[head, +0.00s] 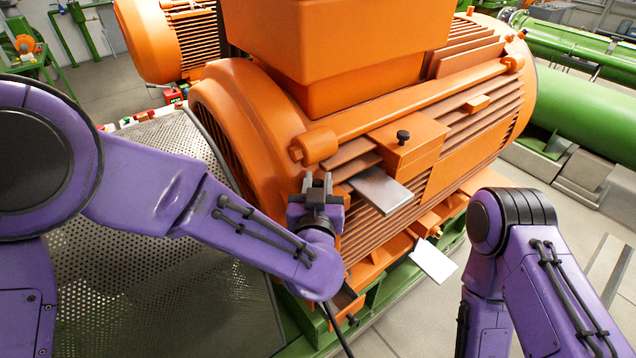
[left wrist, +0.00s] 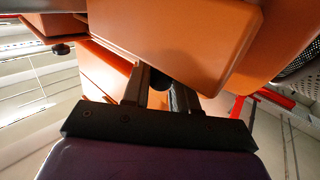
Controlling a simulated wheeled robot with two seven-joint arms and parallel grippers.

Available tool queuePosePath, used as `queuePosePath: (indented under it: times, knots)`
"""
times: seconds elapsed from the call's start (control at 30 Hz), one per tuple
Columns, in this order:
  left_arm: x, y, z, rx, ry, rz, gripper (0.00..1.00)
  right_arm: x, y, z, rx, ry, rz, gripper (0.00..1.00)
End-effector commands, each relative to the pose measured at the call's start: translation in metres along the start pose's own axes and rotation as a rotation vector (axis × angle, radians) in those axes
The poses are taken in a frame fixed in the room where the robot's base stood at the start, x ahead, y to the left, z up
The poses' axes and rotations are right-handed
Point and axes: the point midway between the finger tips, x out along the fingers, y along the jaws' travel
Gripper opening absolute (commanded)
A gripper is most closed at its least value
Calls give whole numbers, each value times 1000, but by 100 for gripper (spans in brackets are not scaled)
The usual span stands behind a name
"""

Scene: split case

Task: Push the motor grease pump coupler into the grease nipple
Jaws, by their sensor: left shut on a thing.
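My left gripper (head: 318,184) is at the near end of the large orange motor (head: 240,110), close to its lower finned side. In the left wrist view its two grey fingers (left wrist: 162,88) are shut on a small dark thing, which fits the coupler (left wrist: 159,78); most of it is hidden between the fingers. A black hose (head: 338,328) hangs below my left wrist. An orange block of the motor (left wrist: 175,40) stands just in front of the fingertips. I cannot make out the grease nipple, nor whether the coupler touches it. My right gripper does not show.
An orange box with a black knob (head: 403,137) and a grey metal plate (head: 380,190) jut from the motor right of my left gripper. A white plate (head: 433,260) sits lower down. A perforated metal guard (head: 150,270) is at left.

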Motion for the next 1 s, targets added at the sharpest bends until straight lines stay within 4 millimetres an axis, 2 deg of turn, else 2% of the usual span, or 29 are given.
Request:
queuePosePath:
  times: [0.27, 0.3, 0.37, 0.63, 0.73, 0.87, 1.0]
  knots:
    - [0, 0, 0, 0, 0, 0, 0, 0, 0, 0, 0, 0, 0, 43]
    - [0, 0, 0, 0, 0, 0, 37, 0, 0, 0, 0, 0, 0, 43]
    - [0, 0, 0, 0, 0, 0, 57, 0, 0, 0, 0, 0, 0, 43]
    - [0, 0, 0, 0, 0, 0, 57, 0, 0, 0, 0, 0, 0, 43]
    - [-7, 0, 1, 0, 1, 0, 57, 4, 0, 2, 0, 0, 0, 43]
    - [-34, 0, 3, 1, 2, 3, 57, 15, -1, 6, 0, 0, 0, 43]
    - [-69, 0, 3, 1, 3, 2, 57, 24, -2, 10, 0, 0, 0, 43]
